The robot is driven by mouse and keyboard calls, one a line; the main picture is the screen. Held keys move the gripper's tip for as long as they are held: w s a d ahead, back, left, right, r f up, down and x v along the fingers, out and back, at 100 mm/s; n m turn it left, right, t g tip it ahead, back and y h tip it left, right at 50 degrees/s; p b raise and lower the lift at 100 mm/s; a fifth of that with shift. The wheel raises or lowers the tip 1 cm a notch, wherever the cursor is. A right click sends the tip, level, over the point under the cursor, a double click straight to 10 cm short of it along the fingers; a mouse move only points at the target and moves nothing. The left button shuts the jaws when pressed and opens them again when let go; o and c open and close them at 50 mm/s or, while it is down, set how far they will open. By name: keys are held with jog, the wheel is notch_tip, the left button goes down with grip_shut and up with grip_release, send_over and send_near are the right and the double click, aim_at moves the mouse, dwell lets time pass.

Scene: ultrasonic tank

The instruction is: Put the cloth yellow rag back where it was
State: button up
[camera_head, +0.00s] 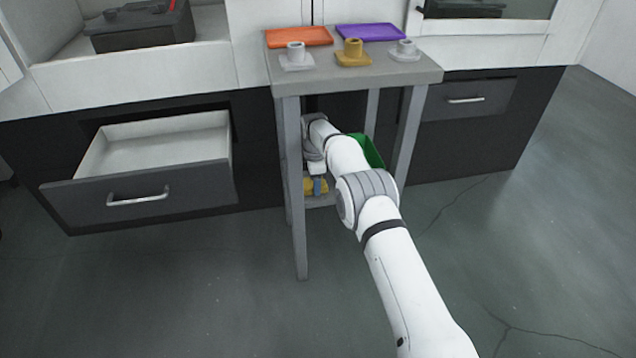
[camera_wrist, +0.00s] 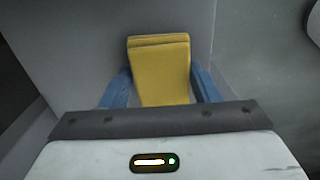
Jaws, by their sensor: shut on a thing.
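The yellow rag (camera_wrist: 160,75) is a folded cloth held between the two blue fingers of my gripper (camera_wrist: 160,90) in the wrist view. In the head view, the rag (camera_head: 315,186) shows low under the small grey table, at the lower shelf, with my gripper (camera_head: 318,186) at it. A grey surface lies right behind the rag in the wrist view; I cannot tell whether the rag rests on it. My arm reaches in under the tabletop and hides part of the shelf.
The grey table (camera_head: 420,76) carries an orange tray (camera_head: 298,36), a purple tray (camera_head: 371,32) and several small fittings. A green bin (camera_head: 372,152) stands under it, right of my arm. Table legs flank my arm. An open drawer (camera_head: 140,195) juts out at left.

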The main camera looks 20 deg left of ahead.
jog(key=shift+f, duration=0.15)
jog(key=o, duration=1)
notch_tip(320, 180, up, 8)
jog(key=p, duration=0.3)
jog(key=shift+w, duration=0.1)
jog(key=shift+f, duration=0.1)
